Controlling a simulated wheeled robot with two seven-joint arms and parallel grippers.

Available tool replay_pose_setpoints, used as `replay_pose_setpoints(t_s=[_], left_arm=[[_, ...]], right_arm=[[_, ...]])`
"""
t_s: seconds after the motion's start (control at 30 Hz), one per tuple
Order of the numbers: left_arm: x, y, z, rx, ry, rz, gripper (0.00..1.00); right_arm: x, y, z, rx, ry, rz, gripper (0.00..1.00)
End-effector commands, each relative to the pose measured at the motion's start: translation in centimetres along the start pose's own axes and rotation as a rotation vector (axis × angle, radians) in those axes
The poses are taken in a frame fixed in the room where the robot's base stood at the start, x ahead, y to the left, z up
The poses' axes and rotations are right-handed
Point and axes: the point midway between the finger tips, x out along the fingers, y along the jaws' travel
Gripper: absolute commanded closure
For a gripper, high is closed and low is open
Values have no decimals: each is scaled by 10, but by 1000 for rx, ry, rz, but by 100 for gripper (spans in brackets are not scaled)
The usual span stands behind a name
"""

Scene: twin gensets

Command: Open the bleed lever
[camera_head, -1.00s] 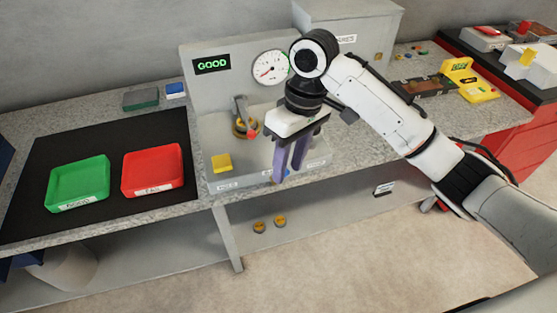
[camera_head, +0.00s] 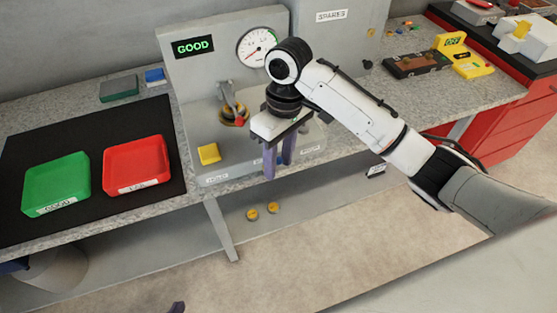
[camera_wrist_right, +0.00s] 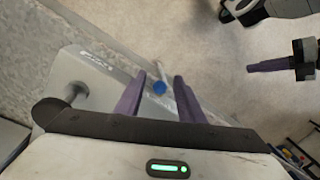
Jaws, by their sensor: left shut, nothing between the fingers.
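A test bench with a dial gauge (camera_head: 258,46) and a green GOOD display stands in the head view. A small lever with a blue round knob (camera_wrist_right: 159,87) shows at the bench's front edge in the right wrist view; in the head view my right gripper mostly hides that spot. My right gripper (camera_head: 279,168) points down over the bench's front edge. Its purple fingers are apart and empty, and the blue knob appears between their tips (camera_wrist_right: 160,77); I cannot tell the depth. My left gripper (camera_wrist_right: 268,66) is shut and empty, away from the bench; only a tip shows in the head view.
A lever with a red tip (camera_head: 238,121) and a yellow block (camera_head: 209,153) are on the bench left of my right gripper. A green tray (camera_head: 57,184) and a red tray (camera_head: 137,165) lie on a black mat. A SPARES cabinet (camera_head: 340,35) stands behind.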

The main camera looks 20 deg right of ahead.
Motion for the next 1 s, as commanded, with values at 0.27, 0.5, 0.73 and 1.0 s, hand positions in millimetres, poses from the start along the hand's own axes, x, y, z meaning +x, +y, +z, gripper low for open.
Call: replay_pose_setpoints(t_s=[0.27,0.5,0.73,1.0], left_arm=[[0,0,0,0,0,1,100],[0,1,0,0,0,1,100],[-13,2,-12,0,0,1,100],[-22,3,-22,0,5,2,100]], right_arm=[[2,0,0,0,0,1,65],[2,0,0,0,0,1,100],[-5,-4,-2,2,-22,39,100],[-1,-10,-6,10,-101,194,100]])
